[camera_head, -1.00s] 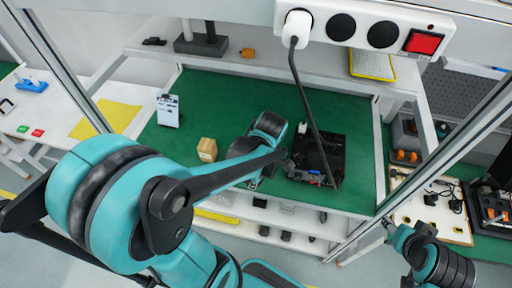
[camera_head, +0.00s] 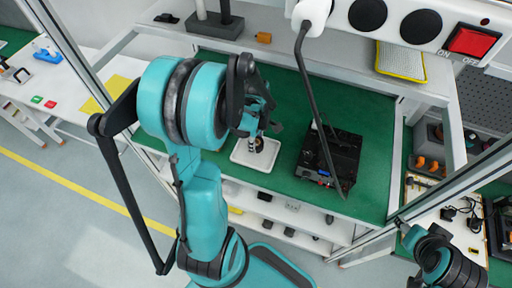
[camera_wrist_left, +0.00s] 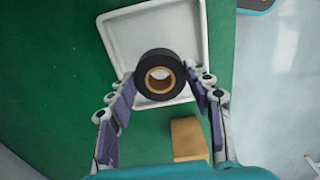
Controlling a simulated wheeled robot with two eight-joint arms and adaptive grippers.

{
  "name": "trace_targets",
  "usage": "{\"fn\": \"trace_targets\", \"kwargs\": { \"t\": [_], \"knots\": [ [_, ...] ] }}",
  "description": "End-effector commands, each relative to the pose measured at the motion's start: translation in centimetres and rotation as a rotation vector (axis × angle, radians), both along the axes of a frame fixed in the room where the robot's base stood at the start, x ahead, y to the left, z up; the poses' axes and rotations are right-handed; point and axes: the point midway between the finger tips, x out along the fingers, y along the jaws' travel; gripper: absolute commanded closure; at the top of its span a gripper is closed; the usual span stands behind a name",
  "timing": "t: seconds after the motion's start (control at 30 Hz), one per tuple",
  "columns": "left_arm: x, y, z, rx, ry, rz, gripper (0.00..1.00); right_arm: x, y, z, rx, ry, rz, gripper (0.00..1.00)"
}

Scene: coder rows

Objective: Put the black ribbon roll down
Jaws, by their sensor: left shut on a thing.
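The black ribbon roll (camera_wrist_left: 145,69), with a brown core, is between the fingertips of my left gripper (camera_wrist_left: 160,86) in the left wrist view. The gripper is shut on it. The white square tray (camera_wrist_left: 124,40) lies behind the roll in that view, and the roll overlaps the tray's near part. In the head view, my left gripper (camera_head: 254,139) points down over the tray (camera_head: 247,160). I cannot tell whether the roll touches the tray. Only part of my right arm shows at the lower right; its gripper is out of view.
A small cardboard box (camera_wrist_left: 188,138) sits near the tray, close to my right-hand finger in the wrist view. A black device (camera_head: 330,160) stands right of the tray on the green table (camera_head: 372,132). A black cable hangs in front of it.

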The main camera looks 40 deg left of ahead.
Motion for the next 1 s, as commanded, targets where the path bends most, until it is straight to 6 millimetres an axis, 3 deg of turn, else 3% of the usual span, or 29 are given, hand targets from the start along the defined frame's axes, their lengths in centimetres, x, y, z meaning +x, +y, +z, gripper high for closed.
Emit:
{"fn": "trace_targets", "kwargs": {
  "t": [0.3, 0.33, 0.4, 0.63, 0.67, 0.73, 1.0],
  "knots": [
    [0.0, 0.0, -4.0, 0.0, 0.0, 0.0, 0.75, 0.0, 0.0, -1.3, 0.0, 0.0, 0.0, 0.51],
    [0.0, 0.0, -4.1, 0.0, 0.0, 0.0, 0.74, 0.0, 0.0, -1.3, 0.0, 0.0, 0.0, 0.51],
    [0.0, 0.0, -4.0, 0.0, 0.0, 0.0, 0.83, 0.0, 0.0, -1.3, 0.0, 0.0, 0.0, 0.51],
    [0.0, 0.0, -4.2, 0.0, 0.0, 0.0, 0.84, 0.0, 0.0, -1.4, 0.0, 0.0, 0.0, 0.51],
    [0.0, 0.0, -4.2, 0.0, 0.0, 0.0, 0.44, 0.0, 0.0, -1.4, 0.0, 0.0, 0.0, 0.51],
    [0.0, 0.0, -4.1, 0.0, 0.0, 0.0, 0.29, 0.0, 0.0, -1.4, 0.0, 0.0, 0.0, 0.51],
    [0.0, 0.0, -4.1, 0.0, 0.0, 0.0, 0.29, 0.0, 0.0, -1.3, 0.0, 0.0, 0.0, 0.51]
  ]
}}
